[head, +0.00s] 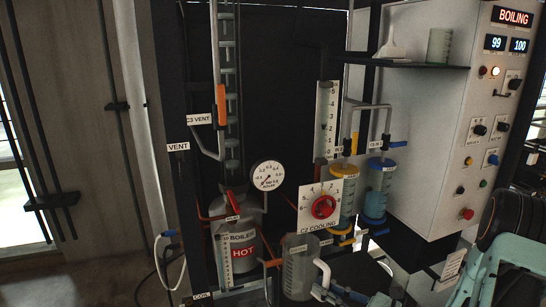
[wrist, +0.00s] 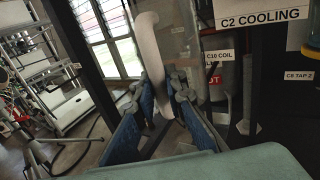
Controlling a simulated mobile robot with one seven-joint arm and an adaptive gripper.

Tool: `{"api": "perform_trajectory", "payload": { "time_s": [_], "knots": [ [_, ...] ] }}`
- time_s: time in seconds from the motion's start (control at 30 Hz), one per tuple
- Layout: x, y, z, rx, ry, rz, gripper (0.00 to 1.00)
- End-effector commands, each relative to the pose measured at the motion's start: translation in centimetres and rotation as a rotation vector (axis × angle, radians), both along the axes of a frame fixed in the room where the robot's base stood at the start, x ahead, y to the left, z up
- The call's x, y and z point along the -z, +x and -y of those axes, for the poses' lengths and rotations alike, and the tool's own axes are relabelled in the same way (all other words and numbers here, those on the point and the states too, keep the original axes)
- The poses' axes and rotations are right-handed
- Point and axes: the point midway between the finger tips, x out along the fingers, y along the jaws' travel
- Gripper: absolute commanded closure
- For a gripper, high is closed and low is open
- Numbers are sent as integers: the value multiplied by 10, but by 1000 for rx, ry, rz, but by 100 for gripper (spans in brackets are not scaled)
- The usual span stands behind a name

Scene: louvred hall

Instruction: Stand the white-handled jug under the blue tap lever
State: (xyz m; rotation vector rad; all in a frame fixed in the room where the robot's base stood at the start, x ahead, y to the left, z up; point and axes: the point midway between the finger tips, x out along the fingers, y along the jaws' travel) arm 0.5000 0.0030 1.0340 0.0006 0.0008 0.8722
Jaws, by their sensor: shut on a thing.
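The clear graduated jug (head: 297,268) with a white handle (head: 322,270) is upright at the lower middle of the head view, in front of the boiler. My gripper (wrist: 160,95) is shut on the white handle (wrist: 149,50), which rises between its blue-padded fingers in the wrist view. In the head view the fingers are hard to make out beside the handle. A blue lever (head: 380,232) shows below the blue-capped cylinder (head: 376,195), to the right of and above the jug. Whether the jug rests on anything is unclear.
The boiler marked HOT (head: 237,245) stands left of the jug. A yellow-banded cylinder (head: 346,200) is beside the blue one, behind the C2 cooling dial (head: 322,206). A blue lever (head: 398,145) sits higher up. The control cabinet (head: 430,120) is at right.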

Motion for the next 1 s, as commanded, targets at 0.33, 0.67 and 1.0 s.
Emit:
{"api": "perform_trajectory", "payload": {
  "time_s": [0.33, 0.67, 1.0],
  "knots": [
    [0, 0, 0, 294, 2, -3, 100],
    [4, -3, 4, 375, 0, 3, 100],
    [4, -4, 3, 373, 1, 2, 100]
  ]
}}
